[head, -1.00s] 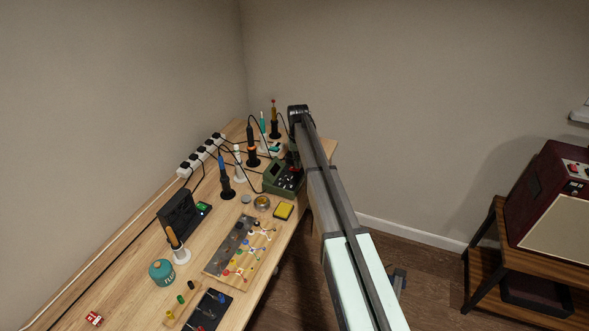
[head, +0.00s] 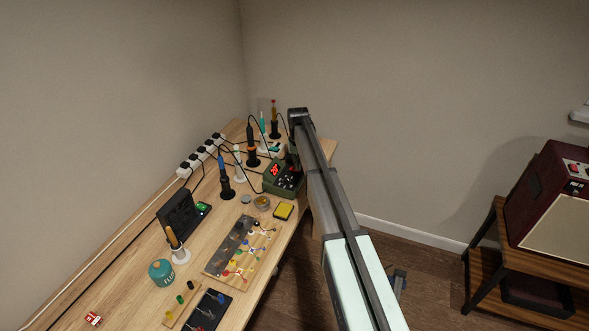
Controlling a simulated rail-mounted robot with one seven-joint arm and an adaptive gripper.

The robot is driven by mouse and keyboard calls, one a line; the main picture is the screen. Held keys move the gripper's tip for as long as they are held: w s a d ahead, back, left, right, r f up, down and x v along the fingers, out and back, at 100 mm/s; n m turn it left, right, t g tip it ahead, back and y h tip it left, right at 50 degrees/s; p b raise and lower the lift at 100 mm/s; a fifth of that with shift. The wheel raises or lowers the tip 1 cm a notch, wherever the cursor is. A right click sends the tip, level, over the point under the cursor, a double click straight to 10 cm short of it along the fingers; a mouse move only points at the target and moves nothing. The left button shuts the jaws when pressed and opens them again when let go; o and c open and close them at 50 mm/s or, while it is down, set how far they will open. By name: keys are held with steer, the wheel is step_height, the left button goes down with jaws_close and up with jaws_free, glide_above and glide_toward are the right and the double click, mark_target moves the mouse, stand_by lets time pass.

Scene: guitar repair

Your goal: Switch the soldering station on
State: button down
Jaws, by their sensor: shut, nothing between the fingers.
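The soldering station (head: 270,185) is a green box at the right edge of the workbench, partly behind my arm. Its display (head: 275,170) is lit with red characters. My arm reaches over from the lower right and bends down at the far end. My gripper (head: 293,158) is a small dark shape by the right side of the station, mostly hidden by my arm. It is shut and holds nothing. I cannot tell whether it touches the station's front panel or its switch.
A metal tin (head: 262,202) and a yellow sponge (head: 283,211) lie just in front of the station. Several irons in stands, including a blue one (head: 226,178), rise to its left and behind. A power strip (head: 200,154) with cables runs along the back.

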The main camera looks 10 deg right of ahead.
steer(key=shift+r+p, duration=1.55)
steer(key=shift+r, duration=1.8)
steer(key=s+f, duration=0.5)
steer(key=s, duration=0.9)
steer(key=s+f, duration=0.6)
steer(key=s, duration=0.7)
steer(key=s+f, duration=0.5)
steer(key=s, duration=0.9)
steer(key=s+f+g, duration=0.2)
steer(key=s+f, duration=0.5)
steer(key=s, duration=0.2)
steer(key=s+f+g+b, duration=0.1)
steer(key=s+f+g, duration=0.1)
steer(key=s+f, duration=0.4)
steer(key=s+f+g+b, duration=0.1)
steer(key=s+f, duration=0.6)
steer(key=s, duration=0.7)
steer(key=shift+s+f+g, duration=0.15)
steer(key=shift+f+g, duration=0.15)
steer(key=shift+g, duration=0.6)
